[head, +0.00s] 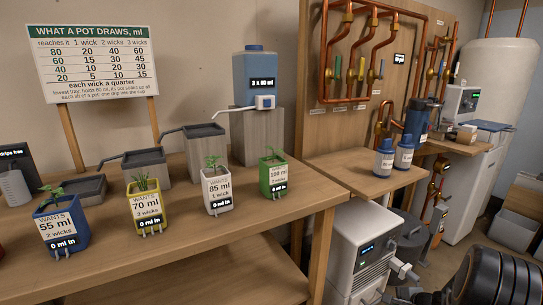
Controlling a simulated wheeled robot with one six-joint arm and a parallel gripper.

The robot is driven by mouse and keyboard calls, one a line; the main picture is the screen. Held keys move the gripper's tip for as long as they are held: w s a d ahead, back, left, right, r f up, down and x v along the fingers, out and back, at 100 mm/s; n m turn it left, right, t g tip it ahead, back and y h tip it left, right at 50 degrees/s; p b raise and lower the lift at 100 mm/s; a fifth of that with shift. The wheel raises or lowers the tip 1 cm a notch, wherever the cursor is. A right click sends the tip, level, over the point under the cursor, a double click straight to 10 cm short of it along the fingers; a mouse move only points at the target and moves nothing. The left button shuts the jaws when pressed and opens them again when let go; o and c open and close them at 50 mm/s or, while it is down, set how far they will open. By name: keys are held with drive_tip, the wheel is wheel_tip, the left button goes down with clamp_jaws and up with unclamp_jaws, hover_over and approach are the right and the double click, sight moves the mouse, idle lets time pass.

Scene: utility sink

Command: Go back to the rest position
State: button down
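My gripper (394,284) is low at the bottom right, in front of the white cabinet unit. Its two pale fingertips show apart with nothing seen between them, and its lower part is cut off by the picture's edge. My dark ribbed arm part fills the bottom right corner. The gripper is away from the pots on the bench. A blue pot (62,228), a yellow pot (146,208), a white pot (217,191) and a green pot (273,177) stand upright there, each with a plant and a label reading 0 ml in.
The wooden bench (200,255) holds grey trays on blocks and a blue tank (256,75). Two blue bottles (384,158) stand on a side shelf (350,165) below copper pipes. A white cabinet unit (350,245) stands below. A white boiler (497,65) is at the right.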

drive_tip(key=s+a+r+n+g+p, duration=0.2)
drive_tip(key=a+r+n+p, duration=0.45)
drive_tip(key=r, duration=0.75)
drive_tip(key=s+a+r+n+g+p, duration=0.25)
drive_tip(key=a+r+p, duration=0.65)
drive_tip(key=r, duration=0.5)
drive_tip(key=s+a+r+n+h+p, duration=0.2)
drive_tip(key=s+r+n+p, duration=0.2)
drive_tip(key=r, duration=0.7)
drive_tip(key=s+a+r+n+h+p, duration=0.1)
drive_tip(key=s+a+r+n+p, duration=0.2)
drive_tip(key=s+r+p, duration=0.4)
drive_tip(key=shift+s+r+n+h+p, duration=0.4)
drive_tip(key=shift+r+n+p, duration=0.5)
drive_tip(key=shift+r+p, duration=1.35)
drive_tip(key=shift+f, duration=0.25)
